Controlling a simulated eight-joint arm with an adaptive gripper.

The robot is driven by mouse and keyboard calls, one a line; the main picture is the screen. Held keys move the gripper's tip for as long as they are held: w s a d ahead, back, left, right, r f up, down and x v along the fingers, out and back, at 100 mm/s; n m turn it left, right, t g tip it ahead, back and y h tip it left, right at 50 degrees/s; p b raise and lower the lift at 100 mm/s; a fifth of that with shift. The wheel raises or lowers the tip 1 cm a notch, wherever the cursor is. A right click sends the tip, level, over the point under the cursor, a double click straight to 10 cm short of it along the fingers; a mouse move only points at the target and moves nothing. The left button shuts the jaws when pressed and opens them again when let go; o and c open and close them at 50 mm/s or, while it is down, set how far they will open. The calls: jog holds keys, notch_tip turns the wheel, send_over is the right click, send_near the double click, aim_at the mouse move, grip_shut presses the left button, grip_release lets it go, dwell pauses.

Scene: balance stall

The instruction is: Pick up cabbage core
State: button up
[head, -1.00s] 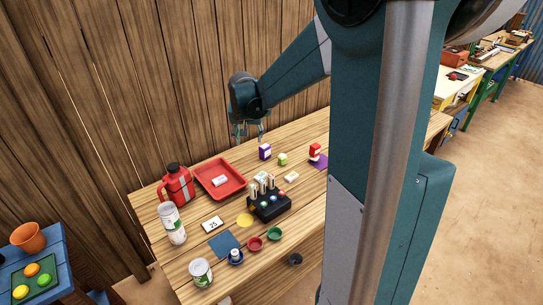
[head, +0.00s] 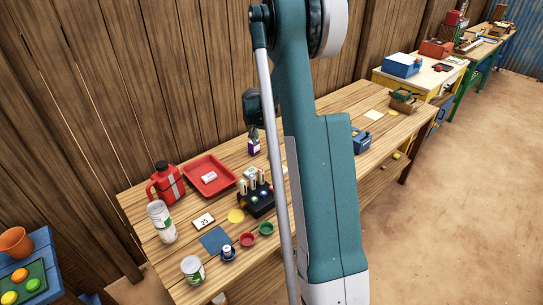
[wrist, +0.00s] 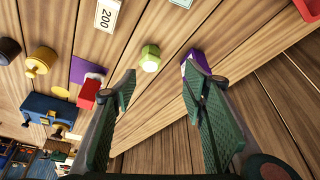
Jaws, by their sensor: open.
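The cabbage core is most likely the small pale green faceted piece (wrist: 150,58) on the wooden table in the wrist view. In the head view it does not show; my arm stands in front of that area. My gripper (wrist: 161,70) is open and empty. The green piece shows in the gap between its fingertips, nearer the left one, and appears beyond them. A purple and white box (wrist: 194,58) is partly hidden by the right finger. In the head view my gripper (head: 253,133) is just above this purple box (head: 254,148).
A red box (wrist: 88,93) on a purple mat (wrist: 84,69) lies left of the left finger. A blue case (wrist: 48,113) is farther left. A "200" card (wrist: 107,15) lies above. A red tray (head: 210,178) and a black block with rods (head: 256,203) stand nearby.

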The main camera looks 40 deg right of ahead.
send_near(272, 150)
jog(key=shift+w+d+f+m, duration=0.1)
jog(key=shift+w+f+m, duration=0.1)
jog(key=shift+f, duration=0.35)
jog(key=shift+w+d+f+m, duration=0.1)
jog(key=shift+f+m, duration=0.1)
jog(key=shift+f, duration=0.35)
jog(key=shift+f, duration=0.1)
jog(key=shift+x, duration=1.15)
jog(key=shift+f, duration=0.1)
jog(key=shift+x, duration=2.5)
jog(key=shift+s, duration=0.1)
jog(key=c, duration=1)
